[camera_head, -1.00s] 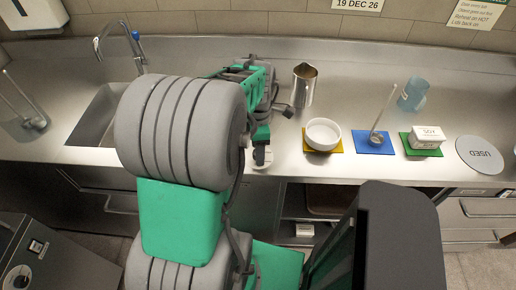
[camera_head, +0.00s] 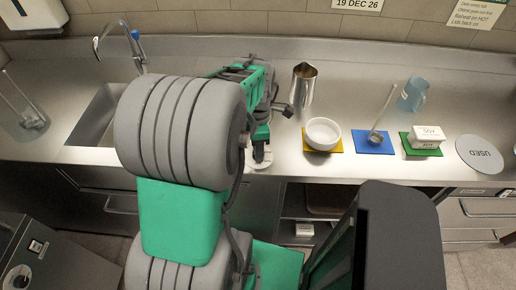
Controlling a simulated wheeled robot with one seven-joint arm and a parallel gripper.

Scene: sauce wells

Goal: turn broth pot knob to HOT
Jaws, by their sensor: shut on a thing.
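My gripper (camera_head: 261,154) points down at the front edge of the counter, just right of the big grey arm joint. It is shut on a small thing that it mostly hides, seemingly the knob. I cannot make out the broth pot; my arm covers the counter to the left of the gripper.
A steel jug (camera_head: 303,84) stands behind and right of the gripper. A white bowl (camera_head: 322,134) on a yellow mat is close on its right. Further right are a blue mat (camera_head: 384,149), a SOY box (camera_head: 428,133) and a USED disc (camera_head: 480,154). A sink (camera_head: 99,116) lies left.

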